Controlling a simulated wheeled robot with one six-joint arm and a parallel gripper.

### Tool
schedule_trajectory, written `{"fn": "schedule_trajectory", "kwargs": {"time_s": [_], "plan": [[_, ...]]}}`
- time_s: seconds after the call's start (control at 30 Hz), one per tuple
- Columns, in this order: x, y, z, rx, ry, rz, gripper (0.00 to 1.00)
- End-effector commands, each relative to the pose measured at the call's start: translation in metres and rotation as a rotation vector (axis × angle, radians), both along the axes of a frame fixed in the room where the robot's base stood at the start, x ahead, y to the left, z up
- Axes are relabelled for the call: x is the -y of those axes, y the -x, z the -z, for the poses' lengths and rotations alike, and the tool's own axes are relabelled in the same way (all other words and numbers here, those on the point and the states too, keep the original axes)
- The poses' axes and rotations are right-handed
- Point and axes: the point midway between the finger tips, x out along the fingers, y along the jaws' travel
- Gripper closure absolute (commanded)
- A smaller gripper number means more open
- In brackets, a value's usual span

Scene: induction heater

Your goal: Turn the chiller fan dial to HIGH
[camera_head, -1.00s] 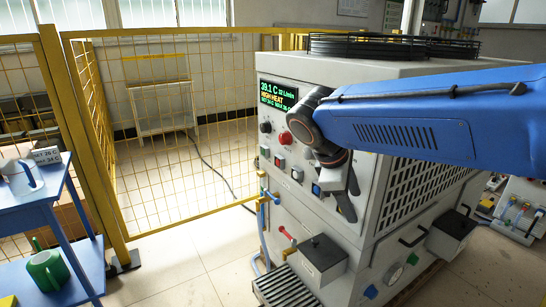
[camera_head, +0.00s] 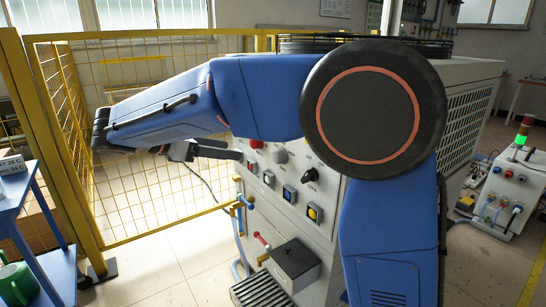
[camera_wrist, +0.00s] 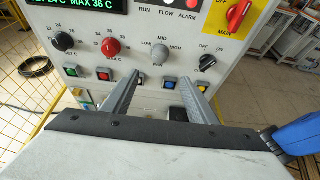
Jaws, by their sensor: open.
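The chiller fan dial is a grey knob (camera_wrist: 160,53) under LOW, MID and HIGH marks in the wrist view. Its pointer direction is too small to tell. The grey dial also shows on the panel in the head view (camera_head: 281,157). My gripper (camera_wrist: 167,84) is open and empty, its two fingers apart in front of the lower panel, with the dial beyond and between them. In the head view my gripper (camera_head: 238,153) is left of the dial, pointing right, partly hidden by my arm. The chiller cabinet (camera_head: 330,225) stands behind my arm.
Beside the dial are a red knob (camera_wrist: 110,46) and a black ON/OFF knob (camera_wrist: 207,62). A blue button (camera_wrist: 170,83) and a yellow button (camera_wrist: 202,87) sit below. A yellow mesh fence (camera_head: 130,200) stands left. A black box (camera_head: 295,262) juts from the lower front.

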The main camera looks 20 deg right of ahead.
Motion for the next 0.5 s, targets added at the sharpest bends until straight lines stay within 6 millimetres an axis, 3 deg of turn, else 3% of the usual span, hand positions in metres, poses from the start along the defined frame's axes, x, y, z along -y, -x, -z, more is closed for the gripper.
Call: {"fn": "schedule_trajectory", "kwargs": {"time_s": [0.17,0.5], "plan": [[0.010,-0.004,0.004,-0.001,0.006,0.000,0.47],[0.060,-0.020,0.026,-0.002,0.004,0.001,0.47]]}}
